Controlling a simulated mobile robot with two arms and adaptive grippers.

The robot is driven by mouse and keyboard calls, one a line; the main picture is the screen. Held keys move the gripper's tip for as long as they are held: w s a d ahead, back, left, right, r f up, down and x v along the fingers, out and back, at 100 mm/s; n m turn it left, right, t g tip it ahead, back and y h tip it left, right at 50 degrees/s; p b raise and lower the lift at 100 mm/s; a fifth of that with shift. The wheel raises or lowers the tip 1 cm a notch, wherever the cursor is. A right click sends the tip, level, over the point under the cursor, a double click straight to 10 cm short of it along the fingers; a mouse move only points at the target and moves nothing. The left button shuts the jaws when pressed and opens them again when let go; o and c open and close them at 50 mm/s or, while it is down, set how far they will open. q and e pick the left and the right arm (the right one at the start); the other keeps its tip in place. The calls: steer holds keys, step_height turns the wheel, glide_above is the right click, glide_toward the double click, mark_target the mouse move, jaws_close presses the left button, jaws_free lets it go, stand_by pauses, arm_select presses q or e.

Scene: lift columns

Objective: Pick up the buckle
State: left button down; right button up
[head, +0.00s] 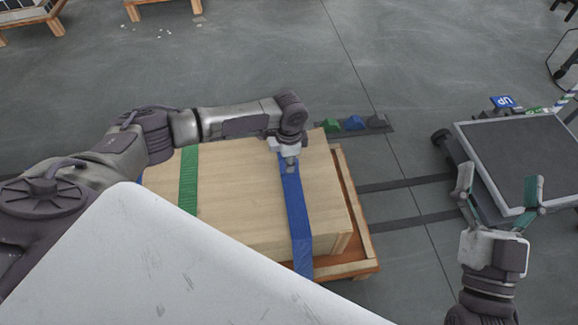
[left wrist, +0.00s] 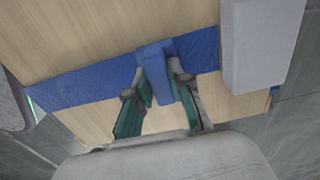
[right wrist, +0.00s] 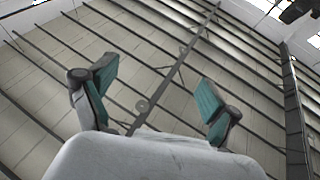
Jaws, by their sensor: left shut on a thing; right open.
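The blue buckle (left wrist: 154,62) sits on the blue strap (head: 298,220), which runs across the top of a wooden crate (head: 240,170). In the left wrist view the buckle lies between the two green-padded fingers of my left gripper (left wrist: 160,88), which is shut on it. In the head view my left gripper (head: 289,160) points down at the far part of the strap, and the buckle is mostly hidden there. My right gripper (head: 500,185) is open and empty, off to the right of the crate. In the right wrist view (right wrist: 155,80) only the ceiling shows between its fingers.
The crate rests on an orange-brown pallet (head: 366,266). A green strap (head: 189,180) crosses its left part. Green, blue and dark blocks stand on a strip (head: 388,131) behind it. A grey-topped cart (head: 490,150) is near my right gripper. Floor between is mostly clear.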

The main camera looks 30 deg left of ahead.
arm_select(q)
steer(key=shift+r, duration=0.15)
step_height(320, 180, up, 4)
steer(key=shift+r+p, duration=0.1)
steer(key=shift+p, duration=1.15)
steer(key=shift+s+a+r+p, duration=0.15)
steer(key=shift+a+r, duration=0.1)
steer(key=shift+a, duration=0.2)
steer(key=shift+s+a+r+p, duration=0.1)
steer(key=shift+a+r+p, duration=0.1)
steer(key=shift+a, duration=0.2)
arm_select(e)
step_height(320, 180, down, 10)
steer(key=d+g+h, duration=0.2)
steer(key=g, duration=0.5)
arm_select(q)
steer(key=s+a+r+p, duration=0.2)
steer(key=a+r, duration=0.3)
steer(key=a, duration=0.4)
steer(key=shift+s+a+r+p, duration=0.25)
steer(key=shift+s+r+p, duration=0.05)
steer(key=shift+s+p, duration=0.15)
arm_select(e)
steer(key=s+d+f+g+h, duration=0.3)
steer(key=s+d+f+g, duration=0.1)
steer(key=s+f+g, duration=0.5)
steer(key=shift+s+f+m, duration=0.4)
steer(key=shift+s+f, duration=0.15)
steer(key=shift+f, duration=0.35)
